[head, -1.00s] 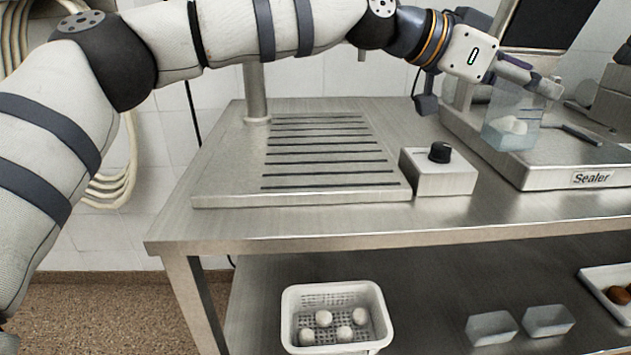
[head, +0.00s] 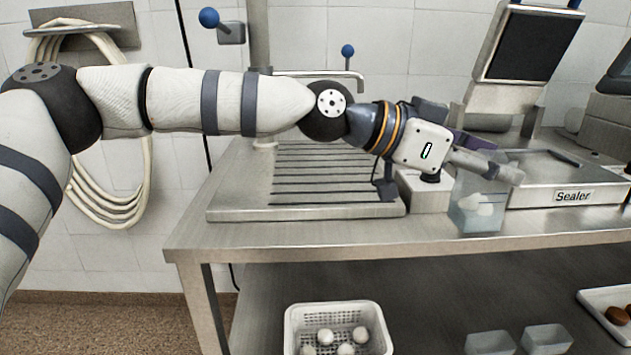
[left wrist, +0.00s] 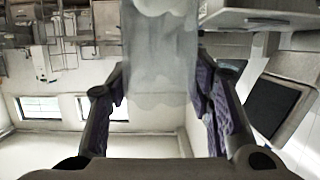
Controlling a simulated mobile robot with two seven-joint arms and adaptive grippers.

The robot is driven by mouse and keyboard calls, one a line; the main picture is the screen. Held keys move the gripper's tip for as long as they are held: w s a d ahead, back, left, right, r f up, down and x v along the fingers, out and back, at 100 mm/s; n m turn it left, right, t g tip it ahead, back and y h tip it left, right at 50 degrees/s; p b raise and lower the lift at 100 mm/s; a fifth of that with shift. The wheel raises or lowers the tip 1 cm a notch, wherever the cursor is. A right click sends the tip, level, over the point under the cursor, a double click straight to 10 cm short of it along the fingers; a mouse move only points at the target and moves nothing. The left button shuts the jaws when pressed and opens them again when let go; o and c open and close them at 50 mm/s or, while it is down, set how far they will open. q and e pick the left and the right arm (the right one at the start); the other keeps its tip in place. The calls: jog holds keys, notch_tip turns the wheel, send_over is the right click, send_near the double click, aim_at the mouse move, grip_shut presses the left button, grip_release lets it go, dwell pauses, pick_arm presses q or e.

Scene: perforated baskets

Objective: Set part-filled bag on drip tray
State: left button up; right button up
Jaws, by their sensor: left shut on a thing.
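The part-filled bag (head: 477,208) is a clear bluish bag with white pieces in its lower part. My left gripper (head: 497,168) is shut on the top of the bag, which hangs below it in front of the sealer. In the left wrist view, the bag (left wrist: 160,55) shows between the two purple-padded fingers (left wrist: 162,95). The drip tray (head: 300,214) is the slotted steel tray on the left part of the table. It looks bare, though my left arm crosses in front of its back part. My right gripper is not in view.
The sealer (head: 572,196) stands on the right of the table, with a small knob box (head: 428,198) between it and the tray. A tap (head: 350,75) rises behind the tray. On the lower shelf are a white perforated basket (head: 338,310) with round white items and two clear containers (head: 547,338).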

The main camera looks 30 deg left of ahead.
pick_arm(q)
jog(key=s+a+f, duration=0.7)
jog(key=s+f, duration=0.3)
jog(key=s+a+f, duration=0.7)
jog(key=s+f, duration=0.3)
jog(key=shift+s+f, duration=0.3)
jog(key=shift+f, duration=0.1)
jog(key=shift+a, duration=0.1)
